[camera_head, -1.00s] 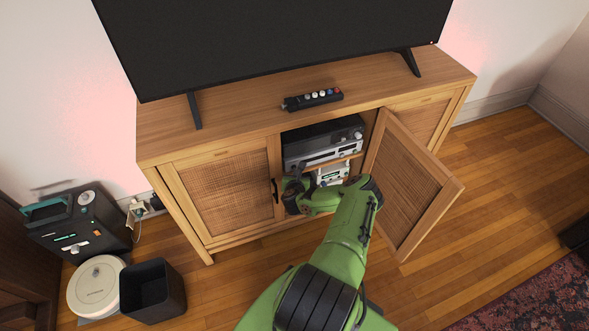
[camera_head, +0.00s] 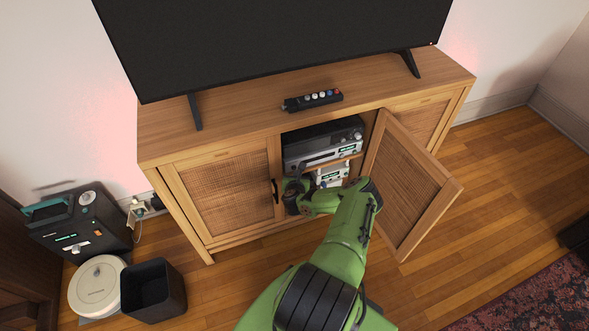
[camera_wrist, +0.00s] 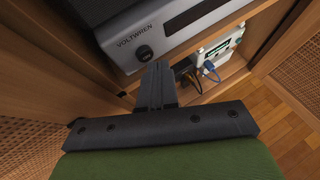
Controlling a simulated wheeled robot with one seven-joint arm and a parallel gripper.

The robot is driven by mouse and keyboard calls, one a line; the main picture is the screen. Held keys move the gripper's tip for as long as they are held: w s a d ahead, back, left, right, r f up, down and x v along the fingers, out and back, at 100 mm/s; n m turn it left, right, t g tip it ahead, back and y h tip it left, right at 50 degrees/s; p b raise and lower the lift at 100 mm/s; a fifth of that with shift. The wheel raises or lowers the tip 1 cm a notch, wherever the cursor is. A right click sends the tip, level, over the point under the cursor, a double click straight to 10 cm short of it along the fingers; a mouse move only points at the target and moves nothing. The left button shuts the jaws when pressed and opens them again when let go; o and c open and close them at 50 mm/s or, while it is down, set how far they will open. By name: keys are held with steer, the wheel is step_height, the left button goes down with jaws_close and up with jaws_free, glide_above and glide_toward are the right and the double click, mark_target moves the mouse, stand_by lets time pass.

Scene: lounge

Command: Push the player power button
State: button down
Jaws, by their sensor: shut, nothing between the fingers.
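A silver-fronted device (camera_head: 345,153) with a dark top stands on the upper shelf of the open cabinet. I take it to be the player. In the wrist view, its front (camera_wrist: 180,24) reads "VOLTWREN" beside a dark display, with a round black button (camera_wrist: 145,52) near its lower left corner. My gripper (camera_wrist: 160,68) is shut and empty, its tips just below and right of that button in the picture. I cannot tell whether they touch the front.

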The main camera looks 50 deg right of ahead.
steer(key=s+a, duration=0.1)
steer(key=s+a+p, duration=0.1)
steer(key=s, duration=0.1)
steer(key=s+a, duration=0.1)
steer(key=s, duration=0.1)
stand_by(0.3)
steer(key=shift+s+a+f, duration=0.1)
stand_by(0.3)
